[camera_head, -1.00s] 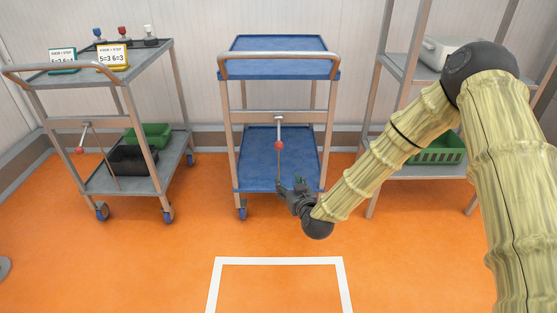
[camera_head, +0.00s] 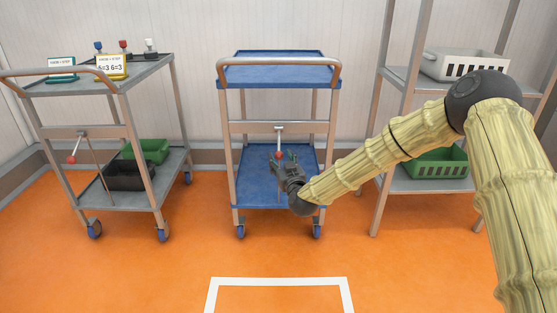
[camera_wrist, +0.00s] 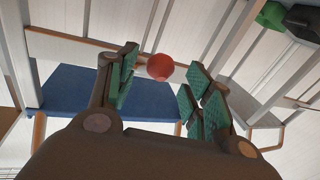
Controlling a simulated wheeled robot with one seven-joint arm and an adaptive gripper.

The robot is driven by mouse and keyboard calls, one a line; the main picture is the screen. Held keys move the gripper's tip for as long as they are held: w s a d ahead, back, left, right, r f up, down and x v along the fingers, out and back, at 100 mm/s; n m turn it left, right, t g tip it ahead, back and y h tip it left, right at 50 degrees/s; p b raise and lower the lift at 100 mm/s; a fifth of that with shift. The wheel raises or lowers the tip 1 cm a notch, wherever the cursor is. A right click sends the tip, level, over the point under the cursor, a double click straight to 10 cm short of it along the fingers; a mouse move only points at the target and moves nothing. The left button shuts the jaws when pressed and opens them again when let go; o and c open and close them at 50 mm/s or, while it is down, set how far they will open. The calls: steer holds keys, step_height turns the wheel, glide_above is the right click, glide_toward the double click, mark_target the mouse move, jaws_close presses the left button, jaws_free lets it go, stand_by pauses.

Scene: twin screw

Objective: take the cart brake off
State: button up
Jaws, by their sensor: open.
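The blue cart (camera_head: 232,72) stands in the middle of the head view. A short lever (camera_head: 279,136) hangs down from its grey crossbar (camera_head: 245,127) and ends in a red knob (camera_head: 278,155). My gripper (camera_head: 282,158) is open at the knob's height in the head view, with its fingertips close to it. In the wrist view, the red knob (camera_wrist: 160,67) shows between and just beyond the green-padded fingertips of my gripper (camera_wrist: 163,75). I cannot tell whether a finger touches it. Blue shelf surface (camera_wrist: 75,92) fills part of the wrist view.
A grey cart (camera_head: 130,80) with its own red-knobbed lever (camera_head: 75,152) stands left, carrying signs and bins. A shelf rack (camera_head: 384,160) with a white crate (camera_head: 465,64) and a green crate (camera_head: 435,171) stands right. Orange floor with a white outline (camera_head: 280,281) is clear in front.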

mark_target(280, 157)
steer(key=shift+b+x, duration=0.4)
steer(key=shift+x, duration=1.4)
jaws_close()
